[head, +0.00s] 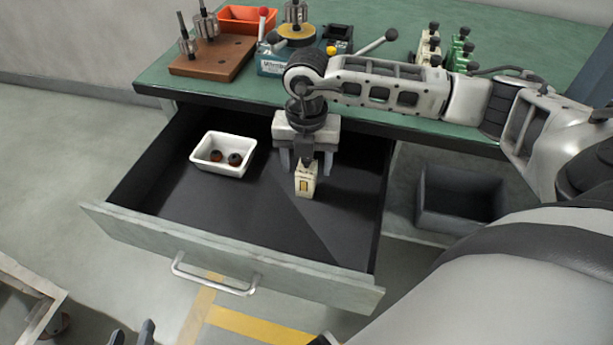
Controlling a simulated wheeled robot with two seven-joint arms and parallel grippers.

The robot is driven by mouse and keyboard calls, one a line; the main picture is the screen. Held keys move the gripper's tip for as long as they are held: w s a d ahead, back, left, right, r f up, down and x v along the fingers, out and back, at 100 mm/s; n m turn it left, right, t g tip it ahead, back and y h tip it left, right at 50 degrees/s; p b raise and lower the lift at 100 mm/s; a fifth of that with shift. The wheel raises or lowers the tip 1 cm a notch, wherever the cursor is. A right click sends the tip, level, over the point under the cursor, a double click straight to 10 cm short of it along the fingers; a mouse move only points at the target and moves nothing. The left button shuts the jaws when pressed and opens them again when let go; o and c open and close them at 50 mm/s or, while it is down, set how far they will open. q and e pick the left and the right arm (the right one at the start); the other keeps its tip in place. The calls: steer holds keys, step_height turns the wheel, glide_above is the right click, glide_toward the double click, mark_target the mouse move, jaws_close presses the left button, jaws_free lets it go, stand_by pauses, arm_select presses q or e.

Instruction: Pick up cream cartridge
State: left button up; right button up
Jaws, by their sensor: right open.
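The cream cartridge (305,182) stands in the open drawer (180,190), towards its right side. My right gripper (306,163) points down over the cartridge, its fingers apart on either side of the cartridge's upper end. The gripper is open; whether a finger touches the cartridge cannot be told. The top of the cartridge is partly hidden by the gripper. My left gripper (132,334) shows only as two separated dark fingertips at the bottom edge, apart from the drawer and with nothing seen between them.
A white tray (222,169) with small brown parts sits left in the drawer. The green bench (330,25) above carries a brown block (213,58), an orange bin (247,17), a winding fixture (280,62) and green and cream parts. A grey bin (460,203) stands below right.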

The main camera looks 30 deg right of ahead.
steer(key=shift+f, duration=0.3)
steer(key=c, duration=1.2)
steer(key=shift+r, duration=0.1)
steer(key=shift+r, duration=0.55)
step_height(320, 180, up, 2)
steer(key=shift+a+r, duration=0.1)
steer(key=shift+r, duration=0.1)
steer(key=s+a+r, duration=0.2)
steer(key=s+r, duration=0.1)
steer(key=s, duration=0.1)
steer(key=s+a+r+p, duration=0.1)
steer(key=s+a+r, duration=0.1)
steer(key=s+r, duration=0.1)
steer(key=s+a+r, duration=0.2)
steer(key=s+r, duration=0.1)
steer(key=s, duration=0.2)
steer(key=shift+s+a+r, duration=0.15)
steer(key=shift+s+r, duration=0.05)
